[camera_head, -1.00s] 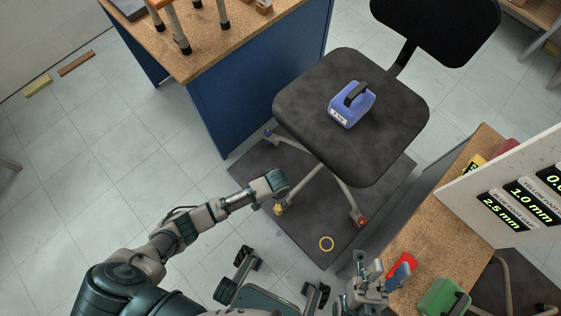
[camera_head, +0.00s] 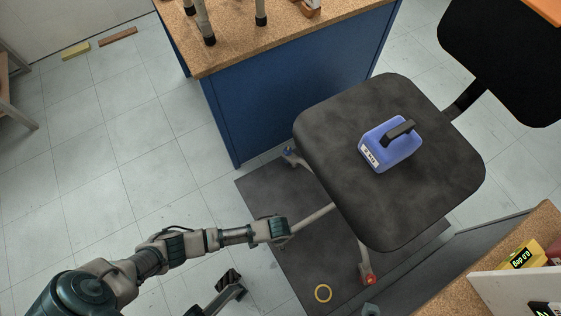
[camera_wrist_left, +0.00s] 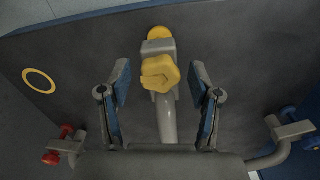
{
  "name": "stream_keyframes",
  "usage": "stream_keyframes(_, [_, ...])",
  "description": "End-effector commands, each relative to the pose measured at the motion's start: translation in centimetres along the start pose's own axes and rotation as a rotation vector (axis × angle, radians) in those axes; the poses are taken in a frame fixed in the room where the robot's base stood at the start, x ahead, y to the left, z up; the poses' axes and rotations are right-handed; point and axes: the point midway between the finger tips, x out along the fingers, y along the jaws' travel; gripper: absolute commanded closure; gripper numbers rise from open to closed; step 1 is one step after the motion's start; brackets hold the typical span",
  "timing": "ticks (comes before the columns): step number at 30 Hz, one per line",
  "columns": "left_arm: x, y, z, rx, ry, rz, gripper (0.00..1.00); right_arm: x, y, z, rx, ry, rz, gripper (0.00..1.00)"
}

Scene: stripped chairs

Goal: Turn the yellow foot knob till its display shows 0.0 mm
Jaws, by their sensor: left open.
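The yellow foot knob (camera_wrist_left: 160,74) is a lobed knob on the chair leg, in the middle of the left wrist view. My left gripper (camera_wrist_left: 160,82) is open, one finger on each side of the knob with visible gaps. In the head view my left gripper (camera_head: 277,229) is low by the chair's leg and hides the knob. The white display board (camera_head: 512,288) is cut off at the bottom right; no reading is legible. A small grey tip (camera_head: 370,309) at the bottom edge may be my right gripper; its jaws cannot be made out.
The chair seat (camera_head: 330,120) carries a blue box (camera_head: 390,148) with a black handle. A blue-sided bench (camera_head: 290,90) stands behind; a cork table (camera_head: 455,298) is at right.

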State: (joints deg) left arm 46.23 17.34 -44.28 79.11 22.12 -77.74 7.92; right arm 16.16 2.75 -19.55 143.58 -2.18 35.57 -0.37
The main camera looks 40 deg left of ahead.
Motion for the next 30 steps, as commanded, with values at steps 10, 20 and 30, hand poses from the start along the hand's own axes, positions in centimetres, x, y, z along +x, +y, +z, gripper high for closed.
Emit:
stream_keyframes(10, [0.0,0.0,0.0,0.0,0.0,0.0,0.94,-0.1,0.1,0.5,0.001,-0.006,0.001,0.6])
stream_keyframes(20, [-0.2,-0.1,-0.1,0.031,0.001,-0.001,0.97,0.4,0.1,0.1,0.001,0.003,0.0,0.6])
stream_keyframes(30, [-0.5,-0.2,-0.2,0.242,0.002,-0.005,0.97,-0.3,0.1,-0.5,0.002,-0.054,0.015,0.6])
